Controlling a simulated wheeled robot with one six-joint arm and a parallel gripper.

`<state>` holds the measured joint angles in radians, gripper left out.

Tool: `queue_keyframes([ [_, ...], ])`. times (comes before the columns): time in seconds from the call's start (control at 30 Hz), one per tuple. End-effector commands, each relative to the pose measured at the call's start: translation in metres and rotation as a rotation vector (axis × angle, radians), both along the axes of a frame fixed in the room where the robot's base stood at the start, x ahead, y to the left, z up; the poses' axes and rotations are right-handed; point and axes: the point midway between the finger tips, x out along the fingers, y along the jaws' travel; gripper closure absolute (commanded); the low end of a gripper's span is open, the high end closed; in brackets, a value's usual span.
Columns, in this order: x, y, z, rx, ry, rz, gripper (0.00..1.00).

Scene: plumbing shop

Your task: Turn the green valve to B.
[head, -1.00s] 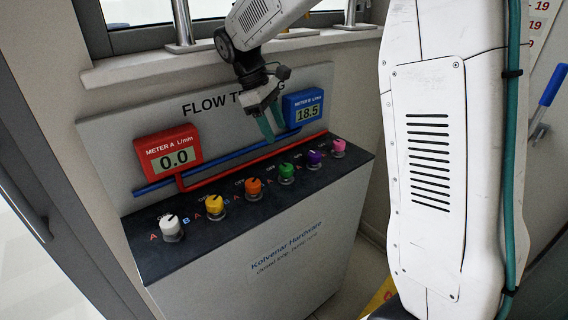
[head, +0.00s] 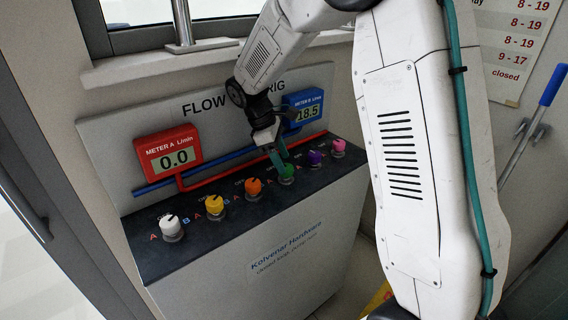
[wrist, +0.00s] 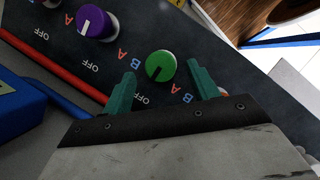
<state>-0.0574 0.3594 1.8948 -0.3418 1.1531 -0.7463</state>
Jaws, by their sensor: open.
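The green valve (head: 286,172) is a round knob on the black top of the test rig, between the orange and purple knobs. My gripper (head: 278,160) is directly at the green valve from above. In the wrist view the open teal fingers of my gripper (wrist: 160,82) stand on either side of the knob, with a gap visible to each side.
The purple knob (head: 314,158), orange knob (head: 254,187), pink knob (head: 338,148), yellow knob (head: 214,205) and white knob (head: 171,227) share the row. The red meter A (head: 168,154) reads 0.0. The blue meter B (head: 303,108) reads 18.5, partly covered by my arm.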

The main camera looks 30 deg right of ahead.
Motion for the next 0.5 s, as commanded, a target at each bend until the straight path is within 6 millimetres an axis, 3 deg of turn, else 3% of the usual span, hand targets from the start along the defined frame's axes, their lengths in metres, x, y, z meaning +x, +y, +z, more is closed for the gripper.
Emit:
queue_keyframes([
  [0.2, -0.005, -0.007, -0.019, 0.0, 0.002, 0.001, 0.41],
  [0.5, -0.005, -0.007, -0.022, 0.0, 0.0, 0.0, 0.41],
])
